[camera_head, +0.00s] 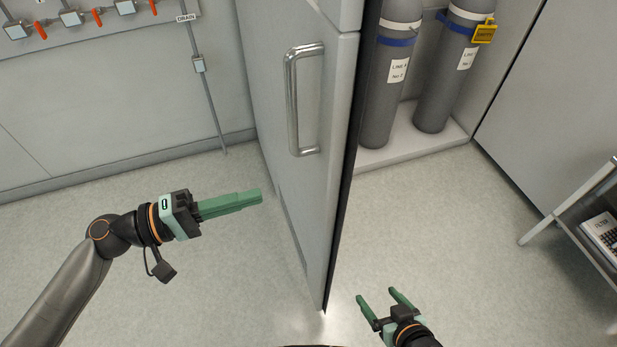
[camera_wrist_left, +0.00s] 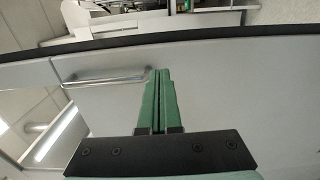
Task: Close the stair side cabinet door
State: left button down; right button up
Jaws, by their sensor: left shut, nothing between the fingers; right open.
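The grey cabinet door (camera_head: 268,100) stands open and edge-on in the middle of the head view. A metal bar handle (camera_head: 292,105) is fixed on its left face. The cabinet interior to its right holds two grey gas cylinders. My left gripper (camera_head: 260,195) is shut and empty, left of the door and below the handle, pointing at the door face. In the left wrist view its green fingers (camera_wrist_left: 160,75) are together, with the handle (camera_wrist_left: 105,78) to their left. Contact with the door cannot be told. My right gripper (camera_head: 381,293) is open and empty, to the right of the door's lower edge.
Cylinders (camera_head: 387,90) and (camera_head: 440,85) stand on a pale plinth (camera_head: 408,140). A metal shelf (camera_head: 560,212) with a keypad device stands at the right. Wall valves (camera_head: 70,17) and a drain pipe (camera_head: 207,100) are at upper left.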

aim_at(326, 177)
pick_arm(q)
jog(key=p+x, duration=0.2)
jog(key=x, duration=0.7)
jog(key=shift+w+d+p, duration=0.1)
jog(key=shift+d+p, duration=0.2)
jog(key=shift+d, duration=0.05)
jog(key=shift+w+d, duration=0.15)
jog(key=shift+d, duration=0.35)
pick_arm(e)
jog(key=shift+s+d+r, duration=0.25)
jog(key=shift+d+r, duration=0.05)
jog(key=shift+r, duration=0.2)
jog(key=shift+s+d+r, duration=0.25)
jog(key=shift+r, duration=0.25)
pick_arm(q)
jog(key=shift+d, duration=0.1)
pick_arm(e)
jog(key=shift+w, duration=0.1)
